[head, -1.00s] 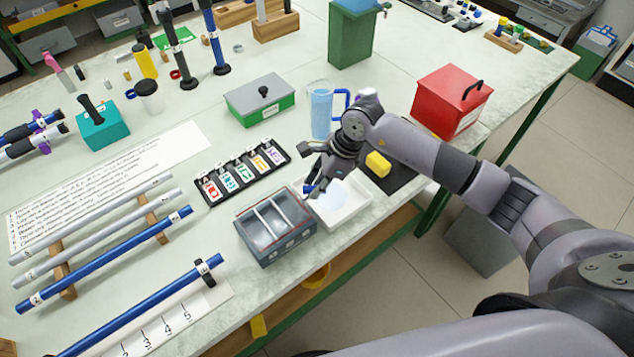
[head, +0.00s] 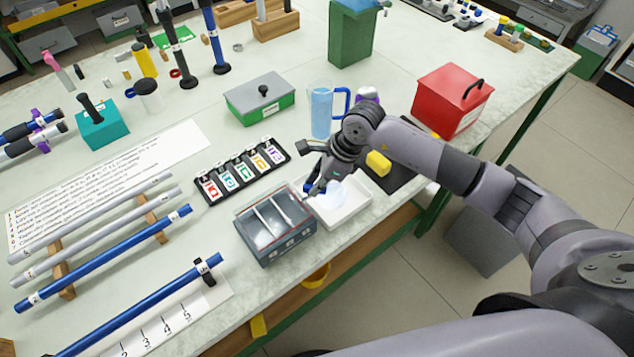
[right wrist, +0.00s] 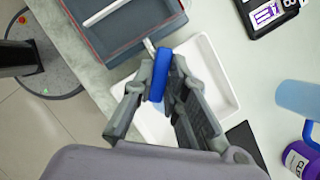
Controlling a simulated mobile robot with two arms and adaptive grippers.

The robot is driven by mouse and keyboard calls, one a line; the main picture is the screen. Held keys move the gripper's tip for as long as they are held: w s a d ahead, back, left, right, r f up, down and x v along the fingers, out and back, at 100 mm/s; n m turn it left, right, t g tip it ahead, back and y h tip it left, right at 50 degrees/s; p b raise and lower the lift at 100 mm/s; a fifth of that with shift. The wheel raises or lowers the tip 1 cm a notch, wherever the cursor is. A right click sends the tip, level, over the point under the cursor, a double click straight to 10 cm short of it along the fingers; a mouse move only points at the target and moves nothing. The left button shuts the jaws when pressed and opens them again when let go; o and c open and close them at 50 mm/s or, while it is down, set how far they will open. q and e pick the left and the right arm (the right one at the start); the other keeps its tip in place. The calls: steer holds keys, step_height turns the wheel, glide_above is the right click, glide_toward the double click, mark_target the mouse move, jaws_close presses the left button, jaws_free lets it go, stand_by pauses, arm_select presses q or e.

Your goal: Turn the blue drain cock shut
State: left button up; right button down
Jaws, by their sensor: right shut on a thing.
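The blue drain cock (right wrist: 160,76) shows in the right wrist view as a blue lever on a short pale stem. The stem comes out of the wall of a grey divided tank (right wrist: 120,50). My right gripper (head: 317,187) is shut on the cock, with one finger on each side of the lever. In the head view the tank (head: 276,249) stands near the table's front edge, and my gripper hides most of the cock. A white tray (head: 357,207) lies beside the tank under the gripper, with a pale bluish patch in it. My left gripper is out of view.
A black label rack (head: 207,196) lies behind the tank. A water jug (head: 320,112), a yellow block (head: 378,163) on a dark mat and a red box (head: 447,100) stand near my right arm. Blue and grey rods (head: 110,258) lie to the left.

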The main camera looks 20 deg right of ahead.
steer(key=m, duration=0.1)
steer(key=m+t+b, duration=0.1)
steer(key=m, duration=0.2)
steer(key=shift+s+a+f+h, duration=0.1)
steer(key=shift+s+a+h, duration=0.15)
steer(key=shift+h, duration=0.15)
steer(key=shift+s+a+m+t+h+b, duration=0.15)
steer(key=shift+m+t+h+b, duration=0.4)
steer(key=shift+m, duration=0.8)
steer(key=shift+s+a+m+t+h+b, duration=0.1)
steer(key=shift+m+t+h+b, duration=0.15)
steer(key=shift+m+b, duration=0.85)
steer(key=shift+m, duration=0.35)
steer(key=c, duration=1.6)
jaws_free()
steer(key=shift+p, duration=0.3)
